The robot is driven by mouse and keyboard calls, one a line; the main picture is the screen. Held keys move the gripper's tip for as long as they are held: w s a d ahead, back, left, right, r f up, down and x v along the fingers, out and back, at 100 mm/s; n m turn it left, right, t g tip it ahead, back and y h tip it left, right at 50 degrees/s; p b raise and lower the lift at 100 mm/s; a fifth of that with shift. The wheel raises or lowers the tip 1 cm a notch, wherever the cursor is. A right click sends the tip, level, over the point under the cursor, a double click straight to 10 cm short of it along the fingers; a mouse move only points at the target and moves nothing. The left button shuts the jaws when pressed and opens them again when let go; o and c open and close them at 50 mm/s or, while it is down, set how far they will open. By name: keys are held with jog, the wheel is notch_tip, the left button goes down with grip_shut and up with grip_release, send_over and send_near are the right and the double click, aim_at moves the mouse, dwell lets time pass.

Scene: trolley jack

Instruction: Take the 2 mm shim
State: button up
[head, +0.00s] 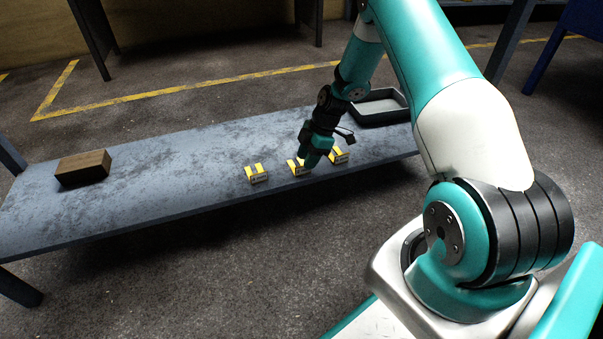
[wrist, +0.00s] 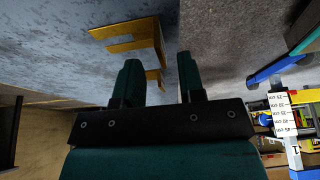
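Three small yellow pieces with pale front labels stand in a row near the bench's front edge in the head view: a left one (head: 257,174), a middle one (head: 298,168) and a right one (head: 340,156). The labels are too small to read, so I cannot tell which is the 2 mm shim. My gripper (head: 309,162) points down at the middle piece and partly covers it. In the wrist view my gripper (wrist: 160,70) has its fingers apart. A forked yellow piece (wrist: 128,42) shows beyond them, with yellow also visible in the gap. Contact cannot be told.
The pieces stand on a long grey bench (head: 170,165). A brown wooden block (head: 84,167) lies at its left. A dark grey tray (head: 382,118) sits at its right end, behind my arm. The bench between block and pieces is clear. A marked scale (wrist: 281,113) shows at right.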

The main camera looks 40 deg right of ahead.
aim_at(298, 171)
jog(key=b+x, duration=0.1)
jog(key=x, duration=0.2)
jog(key=shift+a+f+b, duration=0.15)
jog(key=shift+f+b, duration=0.15)
jog(key=shift+b, duration=0.1)
jog(key=shift+r, duration=0.15)
grip_shut()
